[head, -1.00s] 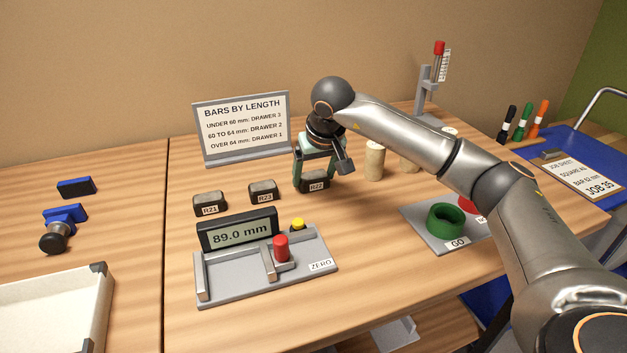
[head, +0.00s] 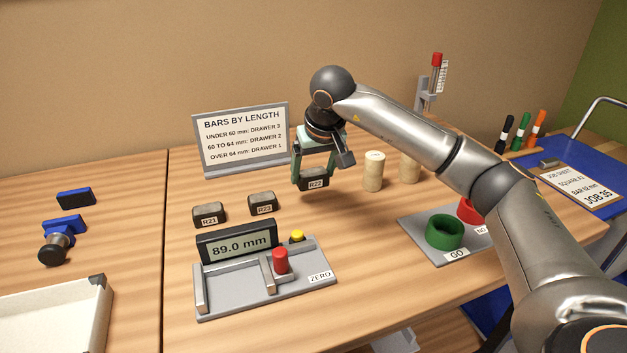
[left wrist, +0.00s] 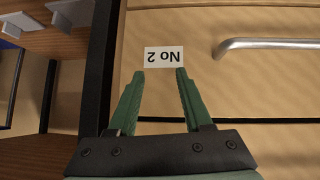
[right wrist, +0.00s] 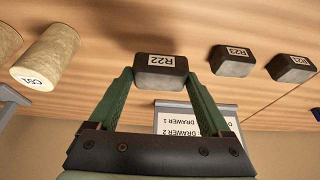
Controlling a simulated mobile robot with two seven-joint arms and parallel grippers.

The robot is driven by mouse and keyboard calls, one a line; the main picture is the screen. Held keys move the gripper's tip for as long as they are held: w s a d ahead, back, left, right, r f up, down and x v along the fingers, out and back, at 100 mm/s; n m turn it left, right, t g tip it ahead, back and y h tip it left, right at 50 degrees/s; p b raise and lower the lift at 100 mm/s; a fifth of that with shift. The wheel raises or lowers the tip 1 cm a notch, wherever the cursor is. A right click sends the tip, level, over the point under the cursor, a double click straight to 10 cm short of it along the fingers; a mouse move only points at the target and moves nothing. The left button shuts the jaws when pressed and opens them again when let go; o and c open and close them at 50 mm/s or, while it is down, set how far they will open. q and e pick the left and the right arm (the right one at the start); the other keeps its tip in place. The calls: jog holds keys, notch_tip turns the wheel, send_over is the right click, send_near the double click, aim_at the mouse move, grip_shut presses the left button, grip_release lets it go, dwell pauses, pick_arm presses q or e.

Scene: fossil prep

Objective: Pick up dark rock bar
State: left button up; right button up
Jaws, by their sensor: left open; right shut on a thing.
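The dark rock bar labelled R22 (head: 314,180) is between the fingers of my right gripper (head: 313,175), which is shut on it and holds it a little above the table. The right wrist view shows the bar R22 (right wrist: 160,72) gripped at its ends by the fingertips, label facing the camera. Two similar dark bars, R21 (head: 209,214) and R23 (head: 262,203), rest on the table to its left. My left gripper (left wrist: 159,75) is open and empty, in front of a wooden drawer front (left wrist: 220,90) labelled No 2; it is out of the head view.
A length gauge (head: 265,285) reading 89.0 mm stands in front of the bars. A sign (head: 241,140) stands behind them. Pale cylinders (head: 374,171) stand right of the held bar. A green GO ring (head: 444,231) is at right, a pale tray (head: 60,315) at front left.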

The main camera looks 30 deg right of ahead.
jog(key=s+a+r, duration=0.6)
jog(key=s+r, duration=0.3)
jog(key=s, duration=0.3)
jog(key=shift+a+r, duration=0.15)
jog(key=shift+a, duration=0.1)
jog(key=shift+s, duration=0.15)
